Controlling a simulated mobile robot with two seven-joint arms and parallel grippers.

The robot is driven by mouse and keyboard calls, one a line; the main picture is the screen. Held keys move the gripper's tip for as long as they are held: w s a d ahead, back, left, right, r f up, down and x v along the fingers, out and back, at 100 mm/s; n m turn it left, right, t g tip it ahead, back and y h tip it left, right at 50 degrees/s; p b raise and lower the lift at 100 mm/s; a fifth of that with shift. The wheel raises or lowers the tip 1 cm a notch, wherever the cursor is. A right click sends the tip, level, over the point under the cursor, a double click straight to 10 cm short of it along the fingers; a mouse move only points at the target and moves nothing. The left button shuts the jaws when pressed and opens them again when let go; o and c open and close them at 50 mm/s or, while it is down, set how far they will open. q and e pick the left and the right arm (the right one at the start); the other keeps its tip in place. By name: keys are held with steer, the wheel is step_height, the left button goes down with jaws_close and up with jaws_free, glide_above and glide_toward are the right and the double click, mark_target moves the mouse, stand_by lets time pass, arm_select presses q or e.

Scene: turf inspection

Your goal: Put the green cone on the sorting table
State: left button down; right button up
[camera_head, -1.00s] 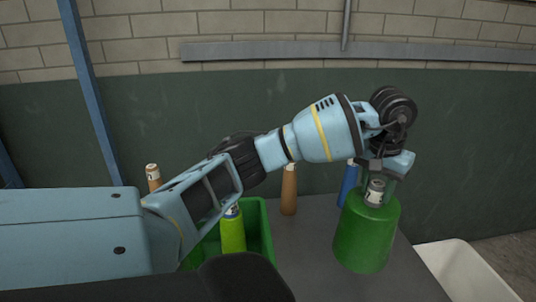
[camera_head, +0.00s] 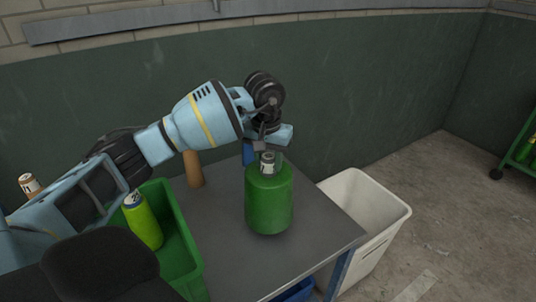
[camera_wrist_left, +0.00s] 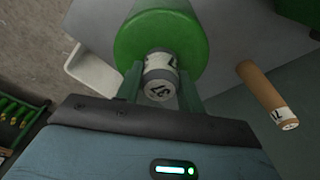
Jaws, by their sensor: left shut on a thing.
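The green cone (camera_head: 269,205) looks like a thick green cylinder with a narrow, white-labelled neck. It hangs upright from my left gripper (camera_head: 268,160), over the grey sorting table (camera_head: 318,236) in the head view. I cannot tell whether its base touches the tabletop. In the left wrist view the fingers of my left gripper (camera_wrist_left: 160,88) stand on both sides of the labelled neck, and the green body of the cone (camera_wrist_left: 160,32) is beyond them. My right gripper is not in view.
A green crate (camera_head: 179,245) with a yellow-green piece (camera_head: 143,222) stands left of the cone. A brown piece (camera_head: 193,169) and a blue piece (camera_head: 248,153) stand behind. A white bin (camera_head: 385,228) adjoins the table's right side. The table's front right is bare.

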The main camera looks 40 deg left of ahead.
mark_target(268, 170)
arm_select(q)
steer(key=shift+w+f, duration=0.1)
steer(key=shift+f, duration=1.7)
steer(key=c, duration=0.9)
jaws_free()
steer(key=shift+f, duration=0.1)
steer(key=r, duration=0.4)
steer(key=s+r, duration=0.1)
steer(key=r, duration=0.7)
steer(key=shift+s+d, duration=0.2)
steer(key=shift+s, duration=0.15)
